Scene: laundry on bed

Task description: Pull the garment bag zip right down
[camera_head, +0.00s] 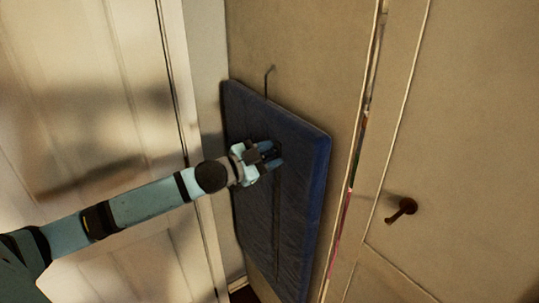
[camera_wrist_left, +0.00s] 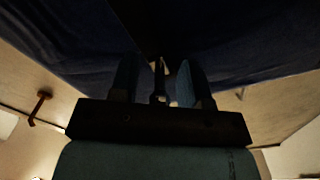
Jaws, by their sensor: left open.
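A dark blue garment bag (camera_head: 305,195) hangs flat from a hook (camera_head: 268,78) on a beige panel. A dark vertical zip line (camera_head: 276,225) runs down its front below my gripper. My left gripper (camera_head: 272,154) is open at the upper middle of the bag, in front of the zip line. In the left wrist view, the two fingers (camera_wrist_left: 157,82) stand apart, with the dark bag (camera_wrist_left: 235,45) beyond them. A thin upright piece (camera_wrist_left: 159,72), perhaps the zip pull, shows between them; contact cannot be told. My right gripper is not in view.
A pale panelled door (camera_head: 90,110) stands at the left. Right of the bag is a narrow gap with coloured items (camera_head: 345,205), then a beige door with a dark handle (camera_head: 402,208). The space in front of the bag's lower half looks clear.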

